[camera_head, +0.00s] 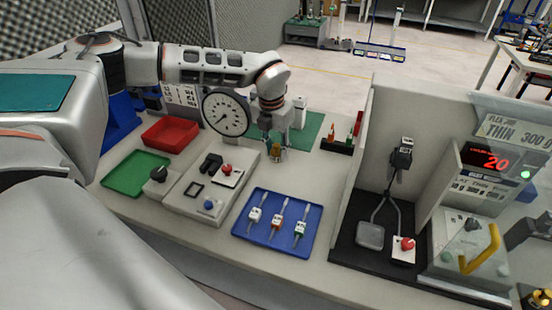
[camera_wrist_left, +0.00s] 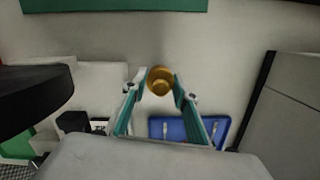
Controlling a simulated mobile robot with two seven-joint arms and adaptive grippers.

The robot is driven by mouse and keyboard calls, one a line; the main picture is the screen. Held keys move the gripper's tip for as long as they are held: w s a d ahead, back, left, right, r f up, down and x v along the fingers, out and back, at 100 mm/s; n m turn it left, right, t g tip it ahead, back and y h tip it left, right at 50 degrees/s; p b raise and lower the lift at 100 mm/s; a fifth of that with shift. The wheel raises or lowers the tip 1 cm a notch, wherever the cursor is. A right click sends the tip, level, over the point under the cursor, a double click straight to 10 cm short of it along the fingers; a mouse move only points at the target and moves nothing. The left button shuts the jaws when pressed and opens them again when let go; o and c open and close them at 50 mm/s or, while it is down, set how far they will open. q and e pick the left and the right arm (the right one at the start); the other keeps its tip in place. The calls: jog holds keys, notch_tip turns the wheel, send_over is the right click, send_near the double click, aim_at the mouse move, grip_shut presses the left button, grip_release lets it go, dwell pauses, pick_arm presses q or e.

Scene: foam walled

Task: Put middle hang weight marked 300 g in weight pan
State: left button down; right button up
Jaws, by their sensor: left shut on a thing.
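My left gripper (camera_head: 272,140) is shut on a small brass-coloured weight (camera_head: 277,153), held over the bench just behind the blue tray. In the left wrist view the round brass weight (camera_wrist_left: 160,80) sits between the two fingertips (camera_wrist_left: 159,88). Its marking cannot be read, so I cannot tell whether it is the 300 g one. A square grey pan-like plate (camera_head: 370,235) is in the walled bay to the right, below a dark clamp; I cannot tell whether it is the weight pan. My right gripper is not clearly seen.
A blue tray (camera_head: 246,232) holds three small labelled pieces. A dial gauge (camera_head: 226,112) stands beside the gripper. A grey wall (camera_head: 354,170) separates the bay from the bench. A red tray (camera_head: 170,133) and a green tray (camera_head: 135,185) lie left. A display reads 20 (camera_head: 490,160).

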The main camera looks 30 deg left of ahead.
aim_at(276, 153)
pick_arm(q)
jog(key=shift+f, duration=1.8)
jog(key=shift+f, duration=0.2)
jog(key=c, duration=1.6)
grip_release()
jog(key=shift+r, duration=0.1)
